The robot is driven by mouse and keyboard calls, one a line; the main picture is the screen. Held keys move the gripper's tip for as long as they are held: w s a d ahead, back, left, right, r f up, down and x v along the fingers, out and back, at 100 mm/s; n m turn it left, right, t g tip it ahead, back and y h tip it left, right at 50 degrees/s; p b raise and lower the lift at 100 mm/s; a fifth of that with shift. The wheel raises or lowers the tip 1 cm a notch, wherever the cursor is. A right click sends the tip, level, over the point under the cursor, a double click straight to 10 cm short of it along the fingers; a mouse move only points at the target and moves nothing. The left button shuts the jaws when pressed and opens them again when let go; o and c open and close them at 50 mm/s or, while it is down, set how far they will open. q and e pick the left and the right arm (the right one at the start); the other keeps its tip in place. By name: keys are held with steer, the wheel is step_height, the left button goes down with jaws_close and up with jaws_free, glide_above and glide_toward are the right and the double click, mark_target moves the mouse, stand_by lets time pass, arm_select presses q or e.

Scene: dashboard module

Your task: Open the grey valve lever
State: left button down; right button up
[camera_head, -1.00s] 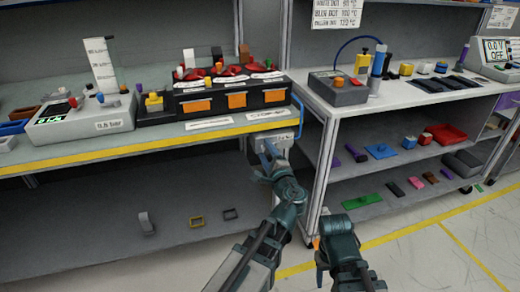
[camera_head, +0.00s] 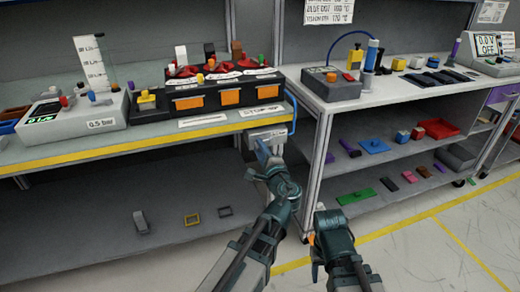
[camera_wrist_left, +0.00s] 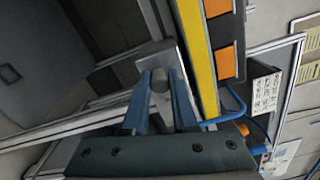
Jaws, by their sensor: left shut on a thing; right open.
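A light grey valve block (camera_head: 267,134) sits under the front edge of the left bench, at its right end. A blue hose runs up from beside it. My left gripper (camera_head: 262,150) is at the block. In the left wrist view, its blue fingers (camera_wrist_left: 160,88) are shut on the grey lever (camera_wrist_left: 160,82), a small rounded grey part in front of the block (camera_wrist_left: 155,52). The fingers hide much of the lever, so its angle is hard to tell. My right gripper (camera_head: 318,238) is low in front of the right bench, away from the valve, its fingertips mostly hidden.
The left bench's yellow front edge (camera_head: 120,151) is just above and left of my left gripper. A metal post (camera_head: 318,170) of the right bench stands close on the right. A grey device with a "0.5 bar" label (camera_head: 75,122) is on the left bench.

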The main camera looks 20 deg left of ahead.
arm_select(q)
step_height(320, 180, down, 2)
steer(key=n+b, duration=0.1)
steer(key=n, duration=0.2)
steer(key=shift+w+d+n+b, duration=0.15)
steer(key=shift+n+b, duration=0.2)
steer(key=shift+n, duration=0.05)
steer(key=shift+w+d+f+n+b, duration=0.45)
steer(key=shift+d+n, duration=0.2)
steer(key=shift+n, duration=1.6)
steer(key=shift+w+d+f+n+b, duration=0.4)
steer(key=shift+d+f+n+b, duration=0.15)
steer(key=shift+n, duration=1.65)
steer(key=shift+w+d+f+n+b, duration=0.45)
steer(key=shift+d+n, duration=0.25)
steer(key=shift+n, duration=1.55)
steer(key=shift+d, duration=0.1)
steer(key=c, duration=0.7)
jaws_free()
steer(key=shift+s, duration=0.1)
